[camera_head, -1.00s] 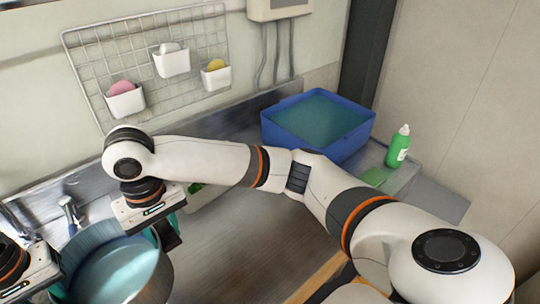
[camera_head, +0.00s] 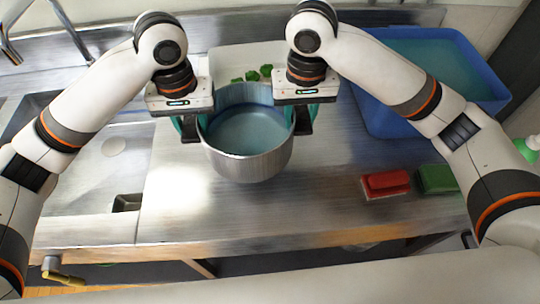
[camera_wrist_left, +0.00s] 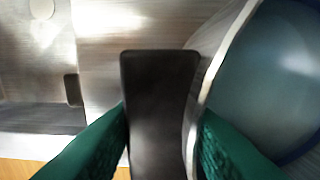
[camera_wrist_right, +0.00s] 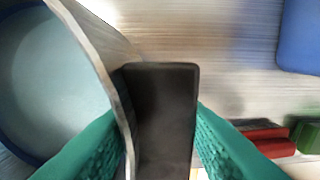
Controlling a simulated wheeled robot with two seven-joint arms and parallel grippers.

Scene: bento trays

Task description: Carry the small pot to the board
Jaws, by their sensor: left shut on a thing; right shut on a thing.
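The small pot (camera_head: 250,166) is metal with a bluish inside and sits upright in the middle of the head view. My left gripper (camera_head: 190,128) is shut on its left black handle (camera_wrist_left: 160,100), which lies between green finger pads in the left wrist view. My right gripper (camera_head: 305,122) is shut on its right black handle (camera_wrist_right: 160,105), seen the same way in the right wrist view. The white board (camera_head: 228,58) lies behind the pot with green pieces (camera_head: 252,75) on it. The pot hides part of the board. I cannot tell whether the pot's bottom touches the counter.
A blue tub (camera_head: 385,112) stands at the back right. A red block (camera_head: 385,184) and a green block (camera_head: 437,179) lie right of the pot. A sink (camera_head: 105,170) is on the left. The steel counter (camera_head: 185,215) in front is mostly bare.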

